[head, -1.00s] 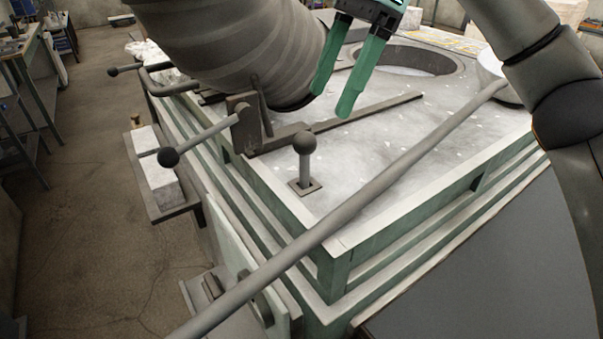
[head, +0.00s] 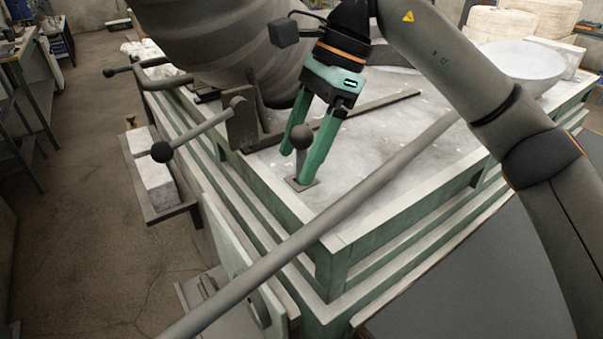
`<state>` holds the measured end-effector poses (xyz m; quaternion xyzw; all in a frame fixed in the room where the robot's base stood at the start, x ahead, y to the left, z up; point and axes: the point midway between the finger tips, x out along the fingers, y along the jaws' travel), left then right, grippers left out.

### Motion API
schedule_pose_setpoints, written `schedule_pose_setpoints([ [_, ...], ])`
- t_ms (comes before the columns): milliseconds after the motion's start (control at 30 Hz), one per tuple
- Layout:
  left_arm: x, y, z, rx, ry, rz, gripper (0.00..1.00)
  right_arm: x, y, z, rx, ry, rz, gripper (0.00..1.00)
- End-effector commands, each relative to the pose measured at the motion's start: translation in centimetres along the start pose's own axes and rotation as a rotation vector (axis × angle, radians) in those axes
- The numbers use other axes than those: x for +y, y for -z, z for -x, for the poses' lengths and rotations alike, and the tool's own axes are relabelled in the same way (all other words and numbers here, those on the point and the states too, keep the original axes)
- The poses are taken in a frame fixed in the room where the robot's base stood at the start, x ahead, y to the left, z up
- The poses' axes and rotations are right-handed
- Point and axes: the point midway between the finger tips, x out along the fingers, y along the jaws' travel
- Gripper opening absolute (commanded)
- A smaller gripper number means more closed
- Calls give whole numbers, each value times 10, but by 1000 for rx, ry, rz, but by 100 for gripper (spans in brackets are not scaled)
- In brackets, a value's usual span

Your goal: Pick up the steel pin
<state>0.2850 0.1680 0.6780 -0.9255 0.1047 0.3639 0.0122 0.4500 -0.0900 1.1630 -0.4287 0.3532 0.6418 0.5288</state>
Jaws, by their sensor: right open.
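The steel pin (head: 302,138) stands upright near the front corner of the table top, a grey shaft with a ball head. Its foot is in a small square socket plate (head: 294,185). My right gripper (head: 298,166) is open and points down at the pin. In the picture its two green fingers lie on either side of the ball and shaft; I cannot tell whether they touch the pin. The right finger hides part of the shaft's right side. My left gripper is not in view.
A large ribbed grey vessel (head: 215,40) stands behind the pin on the pale-green framed table (head: 385,225). A long grey bar (head: 370,185) crosses in front. A ball-ended lever (head: 190,136) sticks out left. A shallow grey bowl (head: 520,62) is at the back right.

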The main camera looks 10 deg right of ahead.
Motion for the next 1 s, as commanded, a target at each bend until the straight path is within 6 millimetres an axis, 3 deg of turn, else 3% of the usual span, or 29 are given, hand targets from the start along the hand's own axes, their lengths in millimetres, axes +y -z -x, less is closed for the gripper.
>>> schedule_pose_setpoints([
  [67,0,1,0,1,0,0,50,0,0,0,0,0,0,73],
  [700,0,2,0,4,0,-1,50,0,0,1,0,0,0,1],
  [1000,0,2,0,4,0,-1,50,0,0,1,0,1,1,0],
])
